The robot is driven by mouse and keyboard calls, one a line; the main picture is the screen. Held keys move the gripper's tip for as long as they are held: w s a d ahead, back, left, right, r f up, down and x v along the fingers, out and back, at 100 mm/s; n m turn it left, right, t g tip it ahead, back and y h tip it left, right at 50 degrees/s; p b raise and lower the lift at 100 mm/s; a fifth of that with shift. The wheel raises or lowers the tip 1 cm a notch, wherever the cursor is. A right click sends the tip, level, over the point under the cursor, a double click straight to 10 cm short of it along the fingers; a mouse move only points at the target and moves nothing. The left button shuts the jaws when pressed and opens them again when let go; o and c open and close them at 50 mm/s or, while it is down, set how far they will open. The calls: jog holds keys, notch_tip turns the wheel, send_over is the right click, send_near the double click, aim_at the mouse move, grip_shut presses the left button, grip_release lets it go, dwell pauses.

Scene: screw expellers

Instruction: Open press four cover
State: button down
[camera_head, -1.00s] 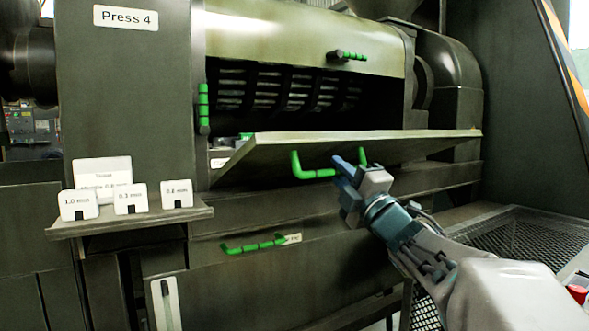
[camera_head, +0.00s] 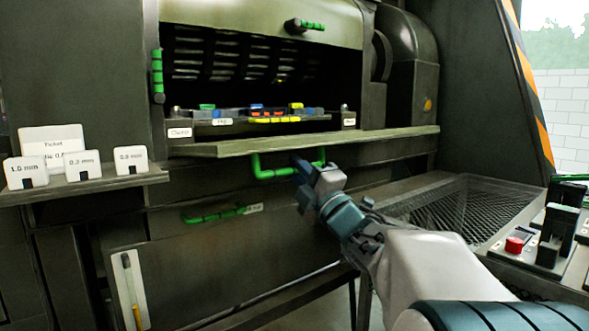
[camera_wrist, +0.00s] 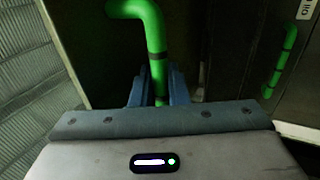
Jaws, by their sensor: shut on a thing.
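The press four cover (camera_head: 300,144) is a dark olive flap under the press opening. It is swung down to about level, and its edge faces me. A green U-shaped handle (camera_head: 262,171) hangs below that edge. My gripper (camera_head: 308,165) is shut on the handle, toward its right end. In the wrist view the green handle (camera_wrist: 150,38) runs down between my blue fingers (camera_wrist: 157,92). The fingertips are partly hidden behind the gripper body.
Inside the opening sits a tray (camera_head: 225,127) with several coloured pieces. A lower green handle (camera_head: 215,213) is on the panel below. A shelf (camera_head: 85,186) with size cards stands left. A mesh grate (camera_head: 470,212) and a control panel with a red button (camera_head: 514,245) are right.

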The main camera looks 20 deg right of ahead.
jog(key=c, duration=1.5)
grip_release()
jog(key=shift+w+f, duration=0.1)
jog(key=shift+w, duration=0.1)
jog(key=shift+s, duration=0.1)
jog(key=shift+s+d+f, duration=0.1)
jog(key=shift+s, duration=0.15)
jog(key=p+v, duration=0.2)
jog(key=v, duration=1.1)
jog(key=shift+f, duration=0.1)
